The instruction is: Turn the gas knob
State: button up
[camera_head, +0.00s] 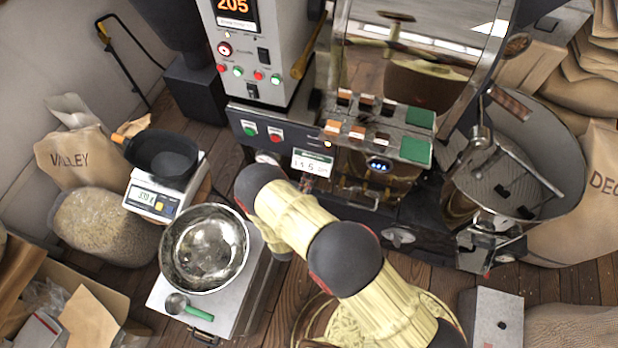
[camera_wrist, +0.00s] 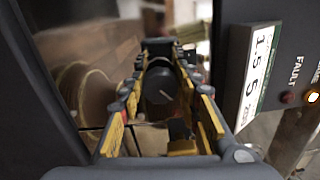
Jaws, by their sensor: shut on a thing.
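The gas knob (camera_wrist: 160,84) is a dark round knob with a thin pale pointer line. It shows in the middle of the wrist view, between the fingers of my gripper (camera_wrist: 161,72). The fingers are shut on it, one on each side. The pointer line lies slanted in that view. In the head view my yellow and black arm reaches to the front of the roaster (camera_head: 266,118), below its control panel. The arm hides the knob and the fingers there.
A white label card (camera_head: 312,163) is close on the right in the wrist view (camera_wrist: 262,75), beside a fault lamp (camera_wrist: 288,97). A metal bowl (camera_head: 204,248), a scale (camera_head: 160,200) with a black pan (camera_head: 163,157), and a cooling drum (camera_head: 570,150) flank the arm.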

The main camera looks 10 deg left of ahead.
jog(key=o, duration=1.1)
jog(key=shift+o, duration=0.3)
jog(key=s+a, duration=0.1)
jog(key=s, duration=1.1)
